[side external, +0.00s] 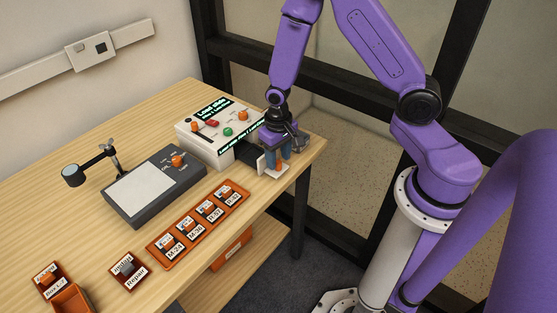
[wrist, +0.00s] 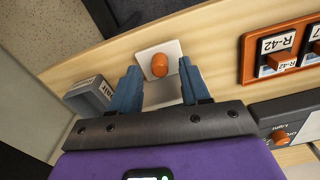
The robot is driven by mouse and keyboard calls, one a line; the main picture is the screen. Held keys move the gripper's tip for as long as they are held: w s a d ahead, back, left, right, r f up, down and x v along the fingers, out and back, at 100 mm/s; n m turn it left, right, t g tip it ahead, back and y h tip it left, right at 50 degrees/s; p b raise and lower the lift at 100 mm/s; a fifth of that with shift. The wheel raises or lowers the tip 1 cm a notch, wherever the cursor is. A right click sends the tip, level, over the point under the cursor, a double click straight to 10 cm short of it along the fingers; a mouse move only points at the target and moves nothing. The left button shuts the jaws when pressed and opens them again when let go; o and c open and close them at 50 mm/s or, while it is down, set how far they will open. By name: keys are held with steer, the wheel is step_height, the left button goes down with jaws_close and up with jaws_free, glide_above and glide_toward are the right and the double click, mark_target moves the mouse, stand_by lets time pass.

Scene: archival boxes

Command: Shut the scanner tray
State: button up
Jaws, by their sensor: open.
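The scanner (side external: 215,130) is a white box with lit green text, at the back of the table. Its tray is out: a dark slide leads from the box to a white end plate (side external: 268,171) near the table's right edge. An orange knob stands on the plate; in the wrist view the knob (wrist: 158,66) is near the plate's middle (wrist: 172,50). My gripper (side external: 279,160) is over the plate, pointing down. In the wrist view its blue fingers are open (wrist: 160,72), one on each side of the knob, with visible gaps. The fingers hide part of the tray.
An orange rack (side external: 158,250) of labelled slides lies in front; it also shows in the wrist view (wrist: 248,60). A dark light panel (side external: 113,206) with a magnifier arm (side external: 95,160) stands left. Small labelled orange holders (side external: 127,285) sit at front left. A grey labelled block (wrist: 90,97) is beside the left finger.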

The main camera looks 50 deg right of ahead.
mark_target(253, 155)
steer(key=shift+f, duration=0.95)
steer(key=shift+c, duration=0.3)
jaws_close()
steer(key=shift+w, duration=4.75)
steer(key=shift+o, duration=0.3)
jaws_free()
steer(key=shift+r, duration=0.15)
